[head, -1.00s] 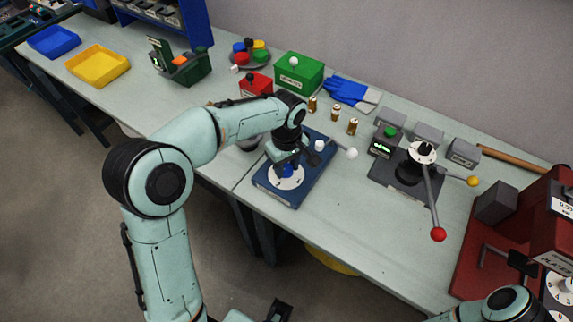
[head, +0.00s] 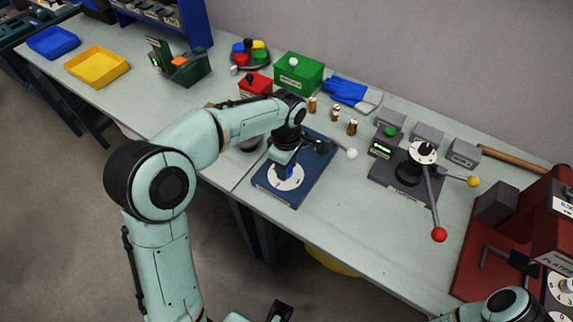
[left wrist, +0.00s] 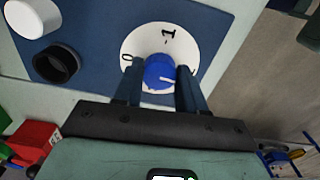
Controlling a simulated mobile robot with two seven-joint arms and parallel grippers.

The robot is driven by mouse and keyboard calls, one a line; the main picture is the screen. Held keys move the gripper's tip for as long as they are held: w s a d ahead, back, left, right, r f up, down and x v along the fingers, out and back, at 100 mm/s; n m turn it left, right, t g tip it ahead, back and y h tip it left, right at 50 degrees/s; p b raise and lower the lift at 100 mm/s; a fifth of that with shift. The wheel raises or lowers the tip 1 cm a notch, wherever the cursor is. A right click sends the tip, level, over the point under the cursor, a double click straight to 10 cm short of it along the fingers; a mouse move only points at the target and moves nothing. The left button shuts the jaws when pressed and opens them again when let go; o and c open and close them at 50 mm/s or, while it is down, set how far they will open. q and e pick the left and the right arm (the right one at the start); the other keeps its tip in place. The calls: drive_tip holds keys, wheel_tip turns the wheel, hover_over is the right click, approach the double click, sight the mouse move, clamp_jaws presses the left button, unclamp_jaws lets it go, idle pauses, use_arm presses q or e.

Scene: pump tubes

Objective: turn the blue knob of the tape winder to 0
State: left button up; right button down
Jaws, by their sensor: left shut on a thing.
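The tape winder is a blue base plate (head: 303,183) with a white dial (head: 293,183) near its front end. The blue knob (left wrist: 160,72) stands at the middle of the dial, which shows in the left wrist view with the marks 0 and 1 and a third mark partly hidden at right. A pale line on the knob points right, away from the 0. My left gripper (left wrist: 160,75) is shut on the knob, one finger on each side. In the head view the gripper (head: 286,170) hides part of the knob.
A white round knob (head: 352,154) on a lever and a black ring (left wrist: 55,64) are on the winder. A grey machine with a red-ball lever (head: 439,235) stands to the right. Small brass cylinders (head: 352,127) stand behind. Bare table lies between winder and grey machine.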

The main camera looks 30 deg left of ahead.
use_arm(q)
drive_tip(key=o, duration=0.9)
drive_tip(key=shift+o, duration=0.2)
drive_tip(key=m+p, duration=0.1)
drive_tip(key=m, duration=0.3)
drive_tip(key=m+p, duration=0.1)
drive_tip(key=m, duration=0.4)
drive_tip(key=shift+s, duration=0.1)
drive_tip(key=m+p, duration=0.1)
drive_tip(key=m, duration=0.3)
drive_tip(key=shift+a+m, duration=0.1)
drive_tip(key=shift+m, duration=0.3)
drive_tip(key=m, duration=0.3)
drive_tip(key=shift+p, duration=0.3)
drive_tip(key=shift+m, duration=0.8)
use_arm(e)
drive_tip(key=r, duration=0.1)
drive_tip(key=w+r, duration=0.1)
drive_tip(key=r, duration=0.1)
drive_tip(key=w+r, duration=0.1)
drive_tip(key=shift+w+r, duration=0.15)
drive_tip(key=shift+r, duration=0.05)
